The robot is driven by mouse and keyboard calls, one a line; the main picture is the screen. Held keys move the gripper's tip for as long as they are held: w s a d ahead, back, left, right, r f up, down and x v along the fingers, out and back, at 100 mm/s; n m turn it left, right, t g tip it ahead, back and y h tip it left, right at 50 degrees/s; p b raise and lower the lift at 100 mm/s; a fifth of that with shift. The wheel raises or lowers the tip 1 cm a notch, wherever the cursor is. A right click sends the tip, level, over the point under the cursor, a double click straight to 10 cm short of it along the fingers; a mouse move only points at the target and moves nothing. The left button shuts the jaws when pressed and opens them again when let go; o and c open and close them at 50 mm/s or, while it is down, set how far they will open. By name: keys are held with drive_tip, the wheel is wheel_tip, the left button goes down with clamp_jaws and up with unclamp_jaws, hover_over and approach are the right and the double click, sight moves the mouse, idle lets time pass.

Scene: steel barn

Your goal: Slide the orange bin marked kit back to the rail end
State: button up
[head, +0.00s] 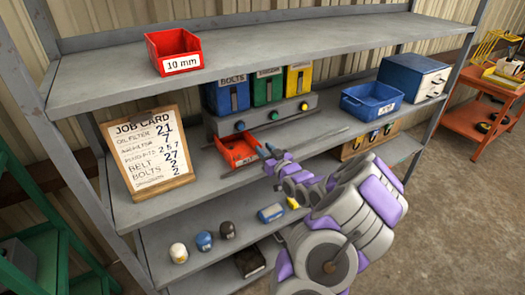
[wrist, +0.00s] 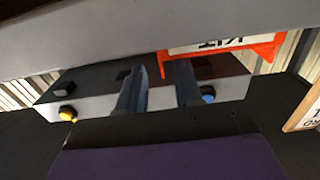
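The orange bin (head: 237,150) sits on the middle shelf, below the front of the dispenser unit. Its label is partly hidden by my gripper in the head view. The wrist view is turned over, and there the bin's orange edge (wrist: 262,52) and white label with upside-down "KIT" letters show at the top. My gripper (head: 266,152) is at the bin's right front side. In the wrist view its two fingers (wrist: 157,75) stand apart, with the bin's thin side edge appearing between or just beyond them. I cannot tell whether they touch it.
The dispenser unit (head: 262,118) with coloured knobs stands behind. A blue bin (head: 371,101) is to the right, a job card (head: 146,150) to the left. The upper shelf (head: 290,42) holds a red "10 mm" bin (head: 174,50). Several small items lie on the lower shelf (head: 215,262).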

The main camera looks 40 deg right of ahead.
drive_tip(key=shift+d, duration=0.15)
drive_tip(key=shift+c, duration=0.2)
drive_tip(key=c, duration=0.3)
clamp_jaws()
